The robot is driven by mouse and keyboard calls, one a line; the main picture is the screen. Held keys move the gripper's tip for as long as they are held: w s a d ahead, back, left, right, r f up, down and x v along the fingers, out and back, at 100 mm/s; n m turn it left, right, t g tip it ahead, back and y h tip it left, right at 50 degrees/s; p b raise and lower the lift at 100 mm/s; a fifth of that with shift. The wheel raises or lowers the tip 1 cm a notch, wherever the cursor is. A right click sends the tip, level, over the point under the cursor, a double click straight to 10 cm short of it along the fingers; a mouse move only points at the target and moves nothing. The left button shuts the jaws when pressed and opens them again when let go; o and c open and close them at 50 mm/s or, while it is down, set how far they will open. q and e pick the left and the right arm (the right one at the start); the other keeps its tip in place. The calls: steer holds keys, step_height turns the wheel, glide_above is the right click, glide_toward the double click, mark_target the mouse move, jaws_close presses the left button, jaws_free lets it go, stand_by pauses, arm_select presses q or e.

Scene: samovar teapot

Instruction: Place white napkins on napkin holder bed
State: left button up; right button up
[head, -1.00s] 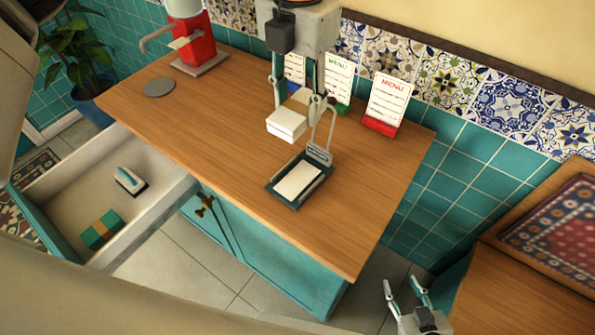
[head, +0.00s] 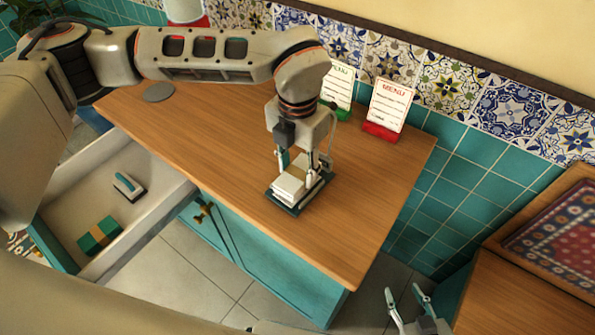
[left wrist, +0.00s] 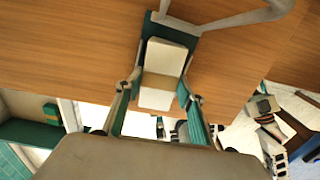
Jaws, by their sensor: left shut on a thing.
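The white napkin stack (head: 286,190) is over the bed of the dark green napkin holder (head: 283,206), inside its outline in the head view. I cannot tell whether the stack rests on the bed or hangs just above it. My left gripper (head: 304,168) points down and is shut on the stack, which also shows between its fingers in the left wrist view (left wrist: 165,58). The holder's dark edge (left wrist: 149,28) shows beside it there. The napkin seen in the bed earlier is hidden under the stack. My right gripper (head: 405,294) is open and empty, off the counter at lower right.
Menu stands with a green base (head: 338,85) and a red base (head: 389,108) stand behind the holder. The open drawer (head: 90,192) at left holds a green-and-orange block (head: 100,235) and a small teal-and-white object (head: 128,186). The wooden counter (head: 190,140) is clear left of the holder.

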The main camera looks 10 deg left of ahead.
mark_target(298, 173)
arm_select(q)
steer(key=shift+f, duration=0.7)
steer(key=o, duration=1.1)
steer(key=shift+f, duration=0.15)
step_height(298, 173, up, 12)
steer(key=shift+r, duration=0.2)
